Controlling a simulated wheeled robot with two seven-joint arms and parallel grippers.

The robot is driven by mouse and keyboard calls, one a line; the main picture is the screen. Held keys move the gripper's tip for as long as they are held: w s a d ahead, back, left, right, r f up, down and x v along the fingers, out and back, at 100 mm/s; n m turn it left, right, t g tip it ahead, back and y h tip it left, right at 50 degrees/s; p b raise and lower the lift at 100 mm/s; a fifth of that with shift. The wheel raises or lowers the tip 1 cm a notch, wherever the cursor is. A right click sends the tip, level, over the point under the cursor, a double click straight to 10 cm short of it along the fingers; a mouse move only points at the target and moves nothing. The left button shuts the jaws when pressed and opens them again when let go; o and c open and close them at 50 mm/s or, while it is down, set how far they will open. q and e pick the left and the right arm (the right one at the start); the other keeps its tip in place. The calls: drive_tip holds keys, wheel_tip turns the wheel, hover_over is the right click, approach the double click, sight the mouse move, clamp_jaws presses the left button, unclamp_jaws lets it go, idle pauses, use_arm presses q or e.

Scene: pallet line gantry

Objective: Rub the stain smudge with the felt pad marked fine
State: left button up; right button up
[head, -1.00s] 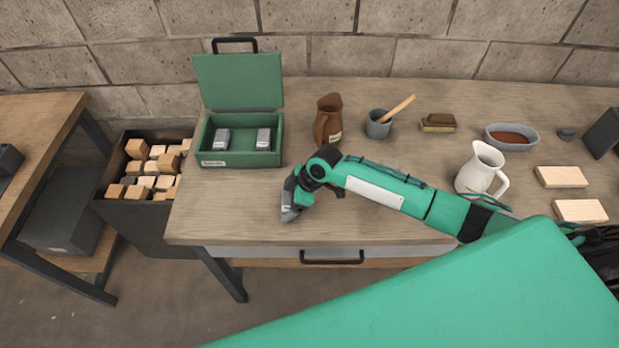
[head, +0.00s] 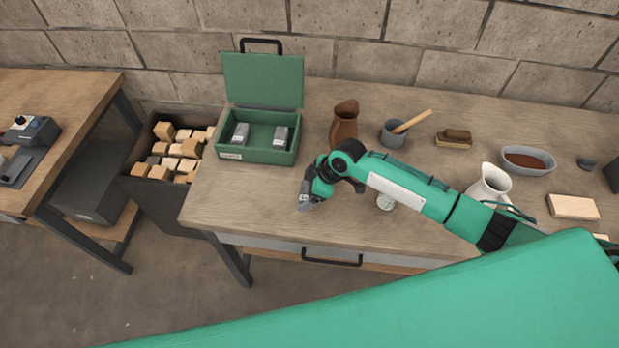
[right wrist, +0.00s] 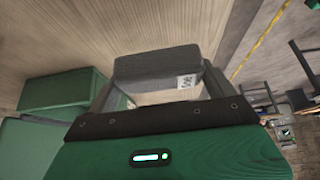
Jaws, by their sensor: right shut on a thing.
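My right gripper (head: 306,203) is low over the front left of the workbench, in front of the green box. In the right wrist view its fingers (right wrist: 160,85) are shut on a dark grey felt pad (right wrist: 155,68). A small white label on the pad's right end appears to read "fine", turned sideways. The bench top lies beyond the pad, and I cannot tell whether they touch. Two more grey pads, a left one (head: 240,133) and a right one (head: 281,137), stand in the open box (head: 258,156). I cannot make out the stain smudge. My left gripper is not in view.
A brown jug (head: 344,124), a grey cup with a wooden handle (head: 393,134), a brush (head: 454,138) and a bowl (head: 527,160) stand behind my arm. A white pitcher (head: 489,184) and a pale round item (head: 386,202) are beside it. A block bin (head: 150,200) adjoins the bench.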

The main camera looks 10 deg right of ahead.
drive_tip(key=shift+r+p, duration=0.6)
drive_tip(key=shift+r, duration=0.5)
